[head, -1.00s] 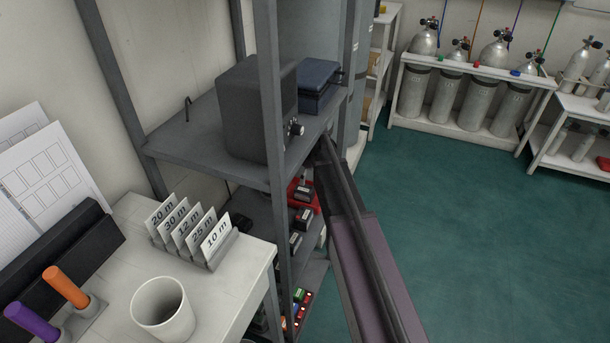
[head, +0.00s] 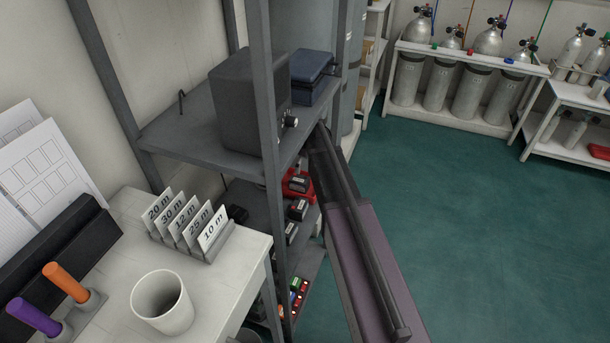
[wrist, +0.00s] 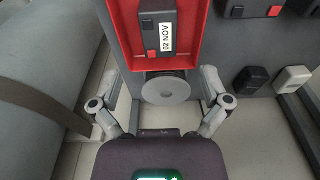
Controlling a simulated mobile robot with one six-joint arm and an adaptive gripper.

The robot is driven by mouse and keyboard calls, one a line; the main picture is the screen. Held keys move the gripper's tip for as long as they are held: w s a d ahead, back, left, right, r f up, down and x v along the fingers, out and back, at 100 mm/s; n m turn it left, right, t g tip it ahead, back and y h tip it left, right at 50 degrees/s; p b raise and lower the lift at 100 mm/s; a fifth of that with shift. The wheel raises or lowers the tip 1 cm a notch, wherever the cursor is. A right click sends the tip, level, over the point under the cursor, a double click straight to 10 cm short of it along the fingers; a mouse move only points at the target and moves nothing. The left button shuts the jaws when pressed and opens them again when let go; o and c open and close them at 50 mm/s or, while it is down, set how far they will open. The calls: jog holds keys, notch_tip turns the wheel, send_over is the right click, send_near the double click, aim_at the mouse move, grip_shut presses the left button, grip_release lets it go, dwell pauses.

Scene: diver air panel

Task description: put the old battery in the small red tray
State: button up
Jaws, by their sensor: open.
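The small red tray (wrist: 190,60) is at the top middle of the wrist view, just ahead of my gripper. A dark battery (wrist: 150,35) with a white "02 NOV" label and a red patch lies in it. In the head view the red tray (head: 289,190) sits on the middle rack shelf with a dark battery (head: 299,184) in it. My gripper (wrist: 160,82) is open, its fingers spread either side of the tray's near end and holding nothing. In the head view my gripper is hidden.
More batteries stand on the shelf right of the tray, dark ones (wrist: 250,76) and a light grey one (wrist: 292,78). A grey disc (wrist: 166,89) shows between my fingers. A rack post (head: 265,130) and upper shelf (head: 205,130) are close by. Green floor (head: 450,220) is clear.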

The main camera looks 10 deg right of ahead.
jog(key=s+m+h, duration=0.1)
jog(key=s+m, duration=1)
jog(key=s, duration=1.1)
jog(key=shift+s+a+g, duration=0.35)
jog(key=shift+s+g, duration=0.05)
